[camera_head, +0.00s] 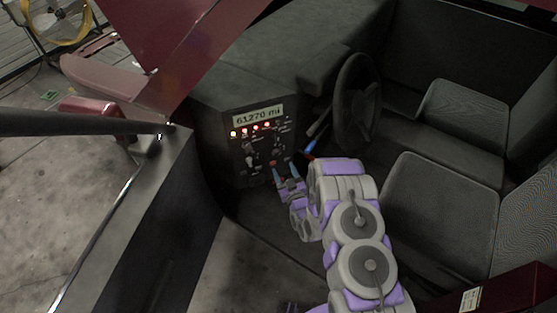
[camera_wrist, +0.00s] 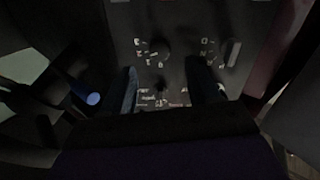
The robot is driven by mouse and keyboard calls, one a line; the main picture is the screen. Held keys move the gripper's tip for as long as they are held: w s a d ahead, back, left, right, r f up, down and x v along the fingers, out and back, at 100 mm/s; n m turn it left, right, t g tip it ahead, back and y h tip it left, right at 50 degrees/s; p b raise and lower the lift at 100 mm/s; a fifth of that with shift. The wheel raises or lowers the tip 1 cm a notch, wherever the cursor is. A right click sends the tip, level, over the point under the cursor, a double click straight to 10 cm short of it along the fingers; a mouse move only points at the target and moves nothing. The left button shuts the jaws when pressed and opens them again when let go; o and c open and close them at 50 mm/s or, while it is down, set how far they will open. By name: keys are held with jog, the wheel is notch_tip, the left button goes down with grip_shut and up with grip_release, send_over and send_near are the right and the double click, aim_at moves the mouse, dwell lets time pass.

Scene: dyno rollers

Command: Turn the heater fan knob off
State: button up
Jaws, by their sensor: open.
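The dark control panel (camera_head: 240,150) stands left of the steering wheel, with several knobs and a row of lit indicators below the "61270 mi" display. In the wrist view, a round dark knob (camera_wrist: 158,52) with white marks around it sits ahead of the gap between my fingers. A second knob (camera_wrist: 230,52) with marks is to its right. I cannot tell from the labels which is the heater fan knob. My gripper (camera_head: 284,171) is open at the panel's lower part; its two fingers also show in the wrist view (camera_wrist: 165,84), with no knob visibly gripped.
A blue-tipped lever (camera_head: 308,148) is just right of the panel; its blue end also shows in the wrist view (camera_wrist: 93,99). The steering wheel (camera_head: 357,98) and seats (camera_head: 440,200) are to the right. The open door (camera_head: 150,220) borders the left.

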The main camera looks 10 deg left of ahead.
aim_at(277, 156)
jog(key=b+x, duration=0.1)
jog(key=x, duration=0.6)
jog(key=c, duration=1)
